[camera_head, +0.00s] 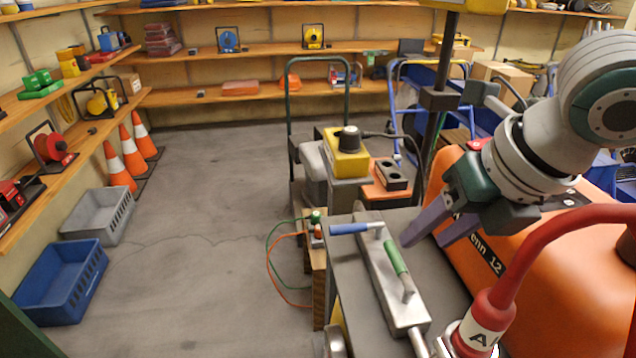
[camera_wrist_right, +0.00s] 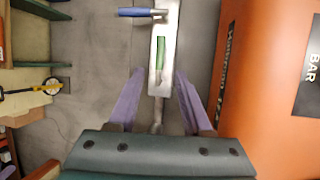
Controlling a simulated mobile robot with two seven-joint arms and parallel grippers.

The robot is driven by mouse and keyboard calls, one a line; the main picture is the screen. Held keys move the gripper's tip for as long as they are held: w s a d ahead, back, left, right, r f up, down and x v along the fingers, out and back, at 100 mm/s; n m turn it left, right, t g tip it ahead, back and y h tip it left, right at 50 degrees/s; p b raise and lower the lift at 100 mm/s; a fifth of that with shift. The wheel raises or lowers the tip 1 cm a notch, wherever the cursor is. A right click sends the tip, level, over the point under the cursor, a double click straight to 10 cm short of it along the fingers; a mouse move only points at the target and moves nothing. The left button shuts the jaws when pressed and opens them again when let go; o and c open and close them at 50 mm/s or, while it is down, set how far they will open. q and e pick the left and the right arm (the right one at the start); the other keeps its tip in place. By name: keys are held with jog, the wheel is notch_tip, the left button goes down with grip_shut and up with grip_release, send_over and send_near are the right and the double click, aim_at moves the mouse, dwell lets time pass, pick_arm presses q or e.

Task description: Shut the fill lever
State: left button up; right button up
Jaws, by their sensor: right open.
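A pale metal manifold bar (camera_head: 378,275) lies on the grey bench top and carries two levers. The blue-handled lever (camera_head: 350,229) sticks out crosswise to the left at the far end. The green-handled lever (camera_head: 396,258) lies along the bar, nearer me. I see no label telling which is the fill lever. My right gripper (camera_head: 424,241), with purple fingers, is open and empty, above and to the right of the bar. In the right wrist view the open fingers (camera_wrist_right: 160,75) straddle the line of the bar, with the green handle (camera_wrist_right: 160,53) and blue handle (camera_wrist_right: 139,12) ahead. My left gripper is out of view.
A large orange tank (camera_head: 560,270) stands close on the right. A red hose (camera_head: 530,245) with a labelled coupling arches in front of it. A yellow box with a black knob (camera_head: 346,155) and an orange block (camera_head: 392,178) sit beyond the bar. The floor at left is open.

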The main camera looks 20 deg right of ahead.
aim_at(400, 260)
jog(key=b+x, duration=0.1)
jog(key=x, duration=0.5)
jog(key=shift+w+a+f, duration=0.1)
jog(key=shift+w+f, duration=0.1)
jog(key=shift+f, duration=0.15)
grip_shut()
dwell(1.1)
